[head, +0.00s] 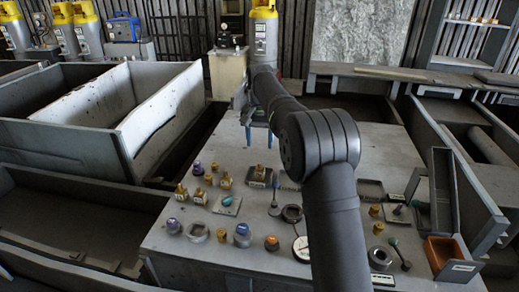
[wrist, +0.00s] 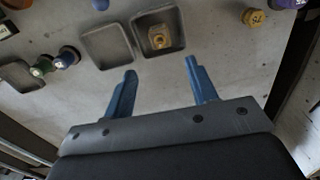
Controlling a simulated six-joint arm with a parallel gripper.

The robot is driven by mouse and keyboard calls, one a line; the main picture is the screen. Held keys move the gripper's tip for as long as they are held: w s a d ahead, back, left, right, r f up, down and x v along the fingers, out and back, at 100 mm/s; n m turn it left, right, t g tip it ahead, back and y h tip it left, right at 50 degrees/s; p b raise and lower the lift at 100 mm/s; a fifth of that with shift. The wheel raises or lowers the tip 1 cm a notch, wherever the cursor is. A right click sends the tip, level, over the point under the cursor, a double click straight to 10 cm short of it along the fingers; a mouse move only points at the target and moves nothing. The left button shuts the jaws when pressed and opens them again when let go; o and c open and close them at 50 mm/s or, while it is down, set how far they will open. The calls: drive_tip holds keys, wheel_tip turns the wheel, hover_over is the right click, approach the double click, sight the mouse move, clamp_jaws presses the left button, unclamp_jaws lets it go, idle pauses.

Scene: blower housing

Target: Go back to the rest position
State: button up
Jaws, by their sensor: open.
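My gripper (wrist: 160,67) is open in the wrist view. Its two blue fingers are spread apart with nothing between them, over the bare grey table top (wrist: 200,110). In that view, a square grey tray (wrist: 88,46) is empty, and a second square tray beside it holds a brass fitting (wrist: 158,37). Both trays lie beyond the fingertips, apart from them. In the head view, my black arm reaches over the table toward its far end, and the gripper is mostly hidden behind the arm.
Several brass, purple and blue knobs and fittings stand on the table's left half, including a purple-topped knob (head: 197,168). A round dial (head: 301,249) lies near the front. An orange-brown bin (head: 444,252) and an upright dark panel (head: 441,190) stand at the right. Large grey crates (head: 165,125) flank the left.

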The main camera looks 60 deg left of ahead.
sight(260, 167)
idle(0.4)
wheel_tip(260, 167, down, 12)
drive_tip(key=shift+r, duration=2.1)
drive_tip(key=shift+f, duration=0.1)
